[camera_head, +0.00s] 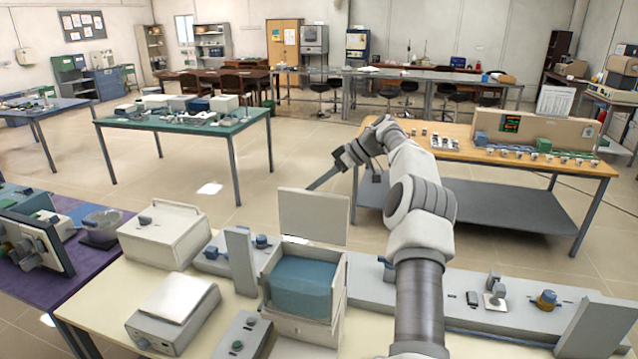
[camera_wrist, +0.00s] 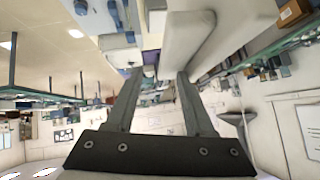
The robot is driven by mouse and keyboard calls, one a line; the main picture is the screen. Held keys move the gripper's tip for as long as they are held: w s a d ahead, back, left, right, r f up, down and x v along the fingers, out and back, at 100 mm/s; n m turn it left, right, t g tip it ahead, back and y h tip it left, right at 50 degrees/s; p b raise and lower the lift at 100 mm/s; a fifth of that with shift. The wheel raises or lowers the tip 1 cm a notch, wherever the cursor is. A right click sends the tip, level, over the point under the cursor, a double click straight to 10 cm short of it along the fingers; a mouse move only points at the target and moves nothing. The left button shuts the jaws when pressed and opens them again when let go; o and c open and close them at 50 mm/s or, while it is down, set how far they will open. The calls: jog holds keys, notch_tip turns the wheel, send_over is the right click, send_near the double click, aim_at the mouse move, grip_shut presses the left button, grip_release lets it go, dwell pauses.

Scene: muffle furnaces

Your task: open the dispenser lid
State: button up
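A pale box with a blue inside (camera_head: 302,284) stands on the near bench in the head view; it appears to be the dispenser. Its flat pale lid (camera_head: 313,217) stands upright at the box's back edge, so the box is open on top. My gripper (camera_head: 326,177) is above and behind the lid in the head view, apparently clear of it. In the wrist view my gripper (camera_wrist: 158,76) has its two dark fingers spread apart, with nothing held between them. A pale surface beside the fingers in the wrist view is too close to identify.
A white case with a handle (camera_head: 165,236) and a grey-white instrument (camera_head: 174,313) stand left of the box. An upright grey panel (camera_head: 240,262) is close to its left side. A wooden-topped bench (camera_head: 560,164) stands behind right. Open floor lies beyond the near bench.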

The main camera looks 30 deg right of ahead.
jog(key=f, duration=0.3)
jog(key=shift+s+f+g, duration=0.3)
jog(key=shift+s, duration=0.1)
jog(key=s+d+r, duration=0.2)
jog(key=d+r, duration=0.2)
jog(key=r, duration=0.4)
jog(key=shift+s+d+r, duration=0.15)
jog(key=shift+d+r, duration=0.1)
jog(key=shift+d, duration=0.15)
